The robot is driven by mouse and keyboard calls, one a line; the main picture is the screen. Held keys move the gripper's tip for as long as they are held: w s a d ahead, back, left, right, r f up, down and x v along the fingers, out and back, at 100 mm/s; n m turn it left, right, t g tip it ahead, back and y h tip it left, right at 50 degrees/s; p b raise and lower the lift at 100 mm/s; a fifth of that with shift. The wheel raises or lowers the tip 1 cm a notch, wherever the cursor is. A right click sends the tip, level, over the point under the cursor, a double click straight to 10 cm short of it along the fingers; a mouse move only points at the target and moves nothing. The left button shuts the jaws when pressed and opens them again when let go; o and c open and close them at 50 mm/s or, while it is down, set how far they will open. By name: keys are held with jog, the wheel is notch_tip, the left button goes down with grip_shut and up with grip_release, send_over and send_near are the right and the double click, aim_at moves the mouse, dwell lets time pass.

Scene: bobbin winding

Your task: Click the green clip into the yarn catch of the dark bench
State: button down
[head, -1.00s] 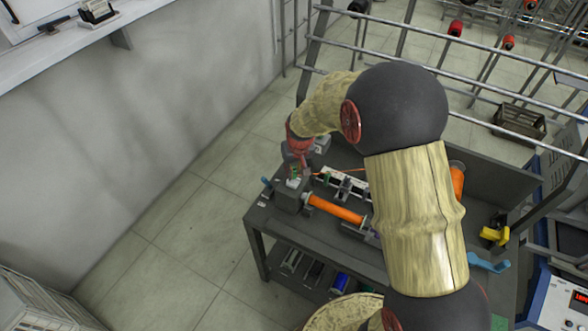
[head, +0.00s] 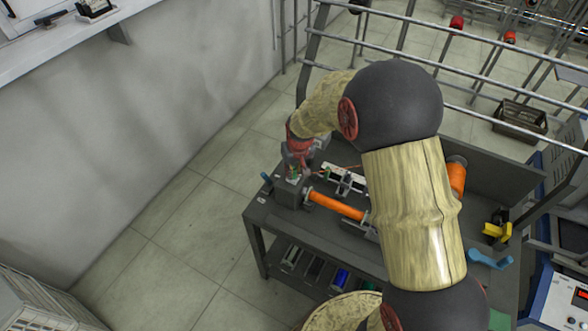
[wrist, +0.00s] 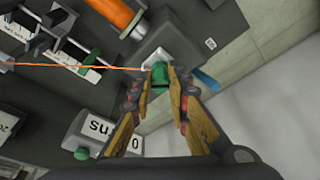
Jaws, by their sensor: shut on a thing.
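My gripper (wrist: 160,78) is shut on the green clip (wrist: 160,76), which shows between its two fingertips in the wrist view. The clip is right at the white yarn catch (wrist: 155,57) on the grey end block of the dark bench (head: 258,214). I cannot tell whether the clip is seated in the catch. An orange yarn (wrist: 80,66) runs from the left to the clip. In the head view my gripper (head: 295,172) is over the block at the bench's left end, and its fingers hide most of the catch.
An orange bobbin (head: 335,204) lies beside the block. A blue handle (head: 266,178) sticks out at the block's outer side. A white strip with guides (head: 345,180) lies behind the bobbin. A grey labelled box with a green knob (wrist: 98,132) stands near my gripper.

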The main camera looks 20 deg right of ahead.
jog(key=shift+f, duration=0.35)
jog(key=c, duration=1.6)
grip_release()
jog(key=shift+c, duration=0.2)
jog(key=shift+r, duration=0.2)
jog(key=v, duration=1.2)
jog(key=s+r+t+b, duration=0.1)
jog(key=s+r, duration=0.3)
jog(key=s, duration=0.5)
jog(key=s+r+t+b, duration=0.1)
jog(key=s+r, duration=0.3)
jog(key=s, duration=0.5)
jog(key=s+r+b, duration=0.1)
jog(key=s+r, duration=0.4)
jog(key=s, duration=0.4)
jog(key=shift+s+t, duration=0.35)
jog(key=shift+t, duration=0.05)
